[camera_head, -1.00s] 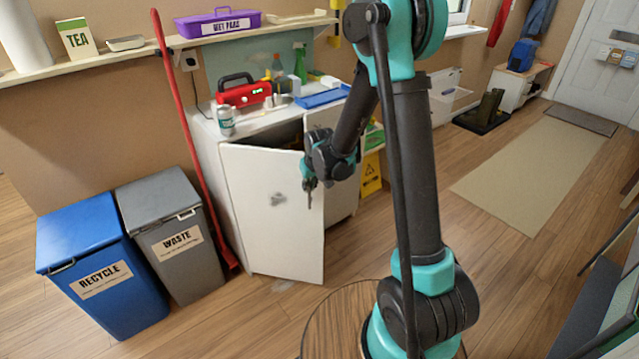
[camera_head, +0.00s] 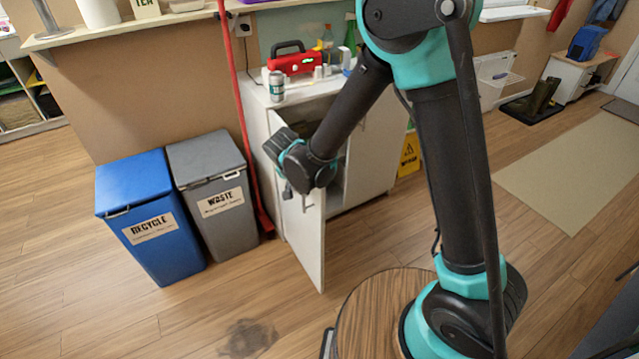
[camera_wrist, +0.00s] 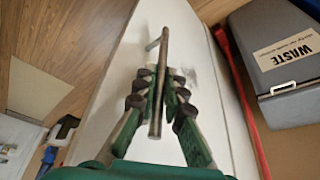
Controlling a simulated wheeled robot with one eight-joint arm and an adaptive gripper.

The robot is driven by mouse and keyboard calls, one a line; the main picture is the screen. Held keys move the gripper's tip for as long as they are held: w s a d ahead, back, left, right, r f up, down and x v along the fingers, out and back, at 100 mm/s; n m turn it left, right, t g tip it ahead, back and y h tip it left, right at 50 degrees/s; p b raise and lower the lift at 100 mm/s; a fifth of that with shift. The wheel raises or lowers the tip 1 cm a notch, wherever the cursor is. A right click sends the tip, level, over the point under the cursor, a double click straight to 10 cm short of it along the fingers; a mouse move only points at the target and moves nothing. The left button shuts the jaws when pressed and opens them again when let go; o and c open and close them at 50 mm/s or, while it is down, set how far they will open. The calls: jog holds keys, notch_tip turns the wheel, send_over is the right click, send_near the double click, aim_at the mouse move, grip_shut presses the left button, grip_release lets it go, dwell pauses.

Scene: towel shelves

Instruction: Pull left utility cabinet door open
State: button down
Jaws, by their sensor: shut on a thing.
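The left utility cabinet door (camera_head: 311,242) is a white panel that stands wide open, swung out from the white cabinet (camera_head: 375,150). In the wrist view the door (camera_wrist: 207,80) fills the middle, with a metal bar handle (camera_wrist: 157,100) on it. My gripper (camera_wrist: 161,82) is shut on the handle, its dark fingers on both sides of the bar. The cabinet's right door looks shut.
A grey waste bin (camera_head: 212,180) and a blue recycle bin (camera_head: 150,215) stand left of the cabinet. A red pole (camera_head: 240,120) leans between the waste bin and the cabinet. A red toolbox (camera_head: 293,62) and a can (camera_head: 276,86) sit on top. Floor in front is clear.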

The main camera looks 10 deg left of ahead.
jog(key=shift+s+a, duration=0.45)
jog(key=shift+a, duration=0.35)
jog(key=shift+s+a, duration=0.4)
jog(key=shift+a, duration=0.4)
jog(key=c, duration=1.6)
grip_release()
jog(key=shift+r, duration=0.1)
jog(key=v, duration=1.1)
jog(key=shift+s+r, duration=0.15)
jog(key=shift+r, duration=0.25)
